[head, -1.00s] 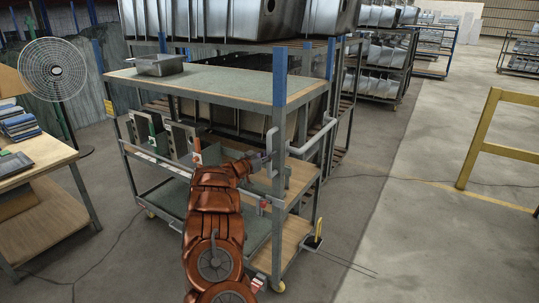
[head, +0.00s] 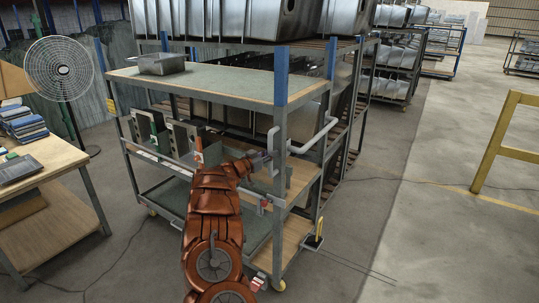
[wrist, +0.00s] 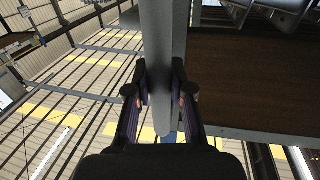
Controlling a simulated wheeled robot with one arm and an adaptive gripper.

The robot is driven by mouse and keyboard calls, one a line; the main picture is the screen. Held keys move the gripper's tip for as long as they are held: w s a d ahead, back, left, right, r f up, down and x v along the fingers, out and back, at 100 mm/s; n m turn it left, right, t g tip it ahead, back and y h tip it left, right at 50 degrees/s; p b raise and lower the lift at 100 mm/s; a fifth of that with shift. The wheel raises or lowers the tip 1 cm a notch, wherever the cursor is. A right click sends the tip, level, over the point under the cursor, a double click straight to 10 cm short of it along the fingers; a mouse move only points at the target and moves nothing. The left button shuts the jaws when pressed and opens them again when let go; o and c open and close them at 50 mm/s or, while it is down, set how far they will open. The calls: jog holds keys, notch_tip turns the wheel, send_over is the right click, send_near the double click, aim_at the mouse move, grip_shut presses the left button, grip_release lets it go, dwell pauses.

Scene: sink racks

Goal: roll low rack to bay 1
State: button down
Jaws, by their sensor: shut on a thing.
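The low rack (head: 282,125) is a wheeled grey steel cart with a green top, lower shelves and blue-marked corner posts. It stands upright right in front of me in the head view. A metal sink (head: 162,65) sits on its top. My gripper (head: 264,160) is at the near end of the rack, at its pale grey handle (head: 273,145). In the wrist view my gripper (wrist: 160,78) is shut on a grey bar (wrist: 160,30), one finger on each side. The exact contact is small and partly hidden in the head view. I cannot identify bay 1.
Tall racks of steel sinks (head: 230,15) stand close behind the low rack. A wooden workbench (head: 52,160) is at the left, with a fan (head: 58,70) behind it. A yellow rail (head: 500,150) is at the right.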

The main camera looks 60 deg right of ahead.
jog(key=shift+w+r, duration=0.2)
jog(key=shift+w, duration=0.05)
jog(key=c, duration=1)
grip_release()
jog(key=shift+f, duration=0.15)
jog(key=shift+a, duration=0.1)
jog(key=shift+a, duration=0.25)
jog(key=w+a, duration=0.2)
jog(key=a, duration=0.9)
jog(key=shift+a, duration=0.1)
